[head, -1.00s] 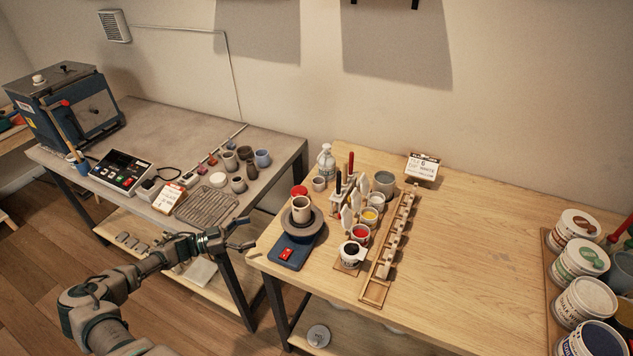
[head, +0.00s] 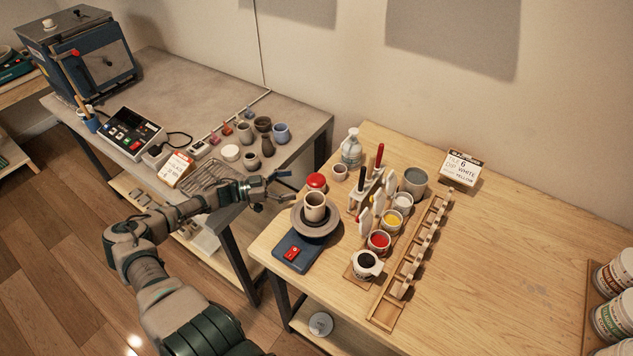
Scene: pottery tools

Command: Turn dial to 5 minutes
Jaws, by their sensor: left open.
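My left gripper (head: 284,187) is open and empty, with its fingers spread. It is in the air in front of the gap between the two tables, left of the small pottery wheel. A dark control box (head: 131,134) with a light panel, small buttons and a red button sits on the grey table, well to the left of the gripper. A blue kiln (head: 88,60) with a red knob-like part on its front stands at the far left. I cannot tell which part is the minute dial. My right gripper is out of view.
The pottery wheel (head: 292,251) with a cup (head: 315,206) stands on the wooden table, close to my left gripper. Paint cups, brushes and a wooden rack (head: 385,311) stand right of it. Several small pots fill the grey table's right side. The right of the wooden table is mostly clear.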

